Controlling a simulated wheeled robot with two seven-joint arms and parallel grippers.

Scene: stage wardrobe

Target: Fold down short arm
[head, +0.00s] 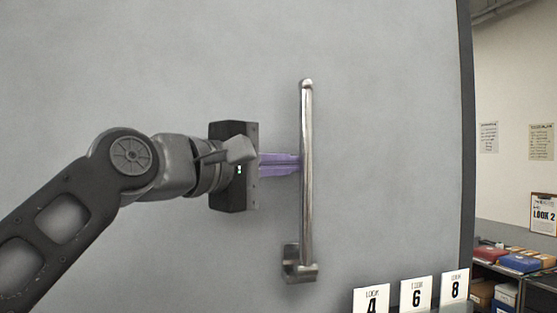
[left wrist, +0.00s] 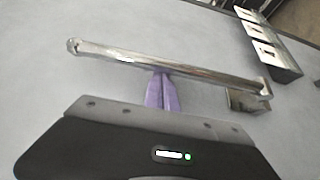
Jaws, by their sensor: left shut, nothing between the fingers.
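The short arm (head: 306,190) is a shiny metal bar standing upright against a grey panel (head: 390,130). Its lower end sits in a metal bracket (head: 300,265) on the panel; its rounded top end is free. My left gripper (head: 298,163) comes in from the left with its purple fingers shut and empty. The fingertips are at the bar's left side, near its middle, and seem to touch it or be very close. In the left wrist view the bar (left wrist: 170,67) crosses the picture above the closed fingers (left wrist: 162,78), with the bracket (left wrist: 248,100) at its right end. My right gripper is not in view.
White number cards (head: 415,294) stand below the bar to the lower right. The panel right of the bar is clear.

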